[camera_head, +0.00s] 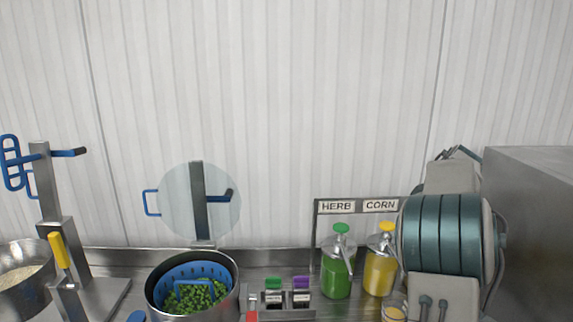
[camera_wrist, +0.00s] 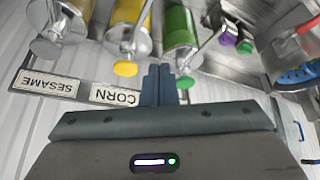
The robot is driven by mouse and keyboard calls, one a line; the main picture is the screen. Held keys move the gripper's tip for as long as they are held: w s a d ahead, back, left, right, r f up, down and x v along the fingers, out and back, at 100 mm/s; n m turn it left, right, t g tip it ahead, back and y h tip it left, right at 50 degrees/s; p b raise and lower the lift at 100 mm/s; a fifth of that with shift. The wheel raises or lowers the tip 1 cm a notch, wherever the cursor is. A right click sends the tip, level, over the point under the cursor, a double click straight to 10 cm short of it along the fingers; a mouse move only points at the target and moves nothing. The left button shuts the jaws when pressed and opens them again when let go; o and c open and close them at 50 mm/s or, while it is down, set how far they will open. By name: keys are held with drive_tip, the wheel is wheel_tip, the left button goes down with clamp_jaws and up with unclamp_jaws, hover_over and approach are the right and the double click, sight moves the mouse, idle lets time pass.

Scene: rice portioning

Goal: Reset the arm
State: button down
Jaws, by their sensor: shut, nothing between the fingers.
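My gripper (camera_wrist: 160,72) shows in the wrist view with its two fingers pressed together and nothing between them. Its fingertips point toward the dispensers, which appear upside down in that view. In the head view my folded arm, with teal and grey links, fills the right side in front of the counter. My fingertips cannot be made out there.
A green dispenser (camera_head: 337,270) and a yellow dispenser (camera_head: 379,272) stand left of my arm, under HERB and CORN labels. A pot (camera_head: 157,297) holds a blue basket of green peas. A grey metal box (camera_head: 535,220) stands at right.

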drive_tip(key=a+r+m+t+h+b, duration=0.2)
drive_tip(key=a+r+m+t+b, duration=0.15)
drive_tip(key=r+t, duration=0.85)
drive_tip(key=s+a+f+m+g+b, duration=0.1)
drive_tip(key=s+a+f+g, duration=0.3)
drive_tip(key=s+f, duration=0.4)
drive_tip(key=s+a+f+m+g+b, duration=0.1)
drive_tip(key=s+a+f+g, duration=0.3)
drive_tip(key=s, duration=1)
drive_tip(key=s+a+f+m+g, duration=0.1)
drive_tip(key=s+a+f+g, duration=0.3)
drive_tip(key=s+f, duration=0.7)
drive_tip(key=s+a, duration=0.1)
drive_tip(key=a, duration=0.1)
drive_tip(key=shift+a+f+g+h+b, duration=0.3)
drive_tip(key=shift+f+g+b, duration=0.05)
drive_tip(key=shift+g+b, duration=0.05)
drive_tip(key=shift+d, duration=0.15)
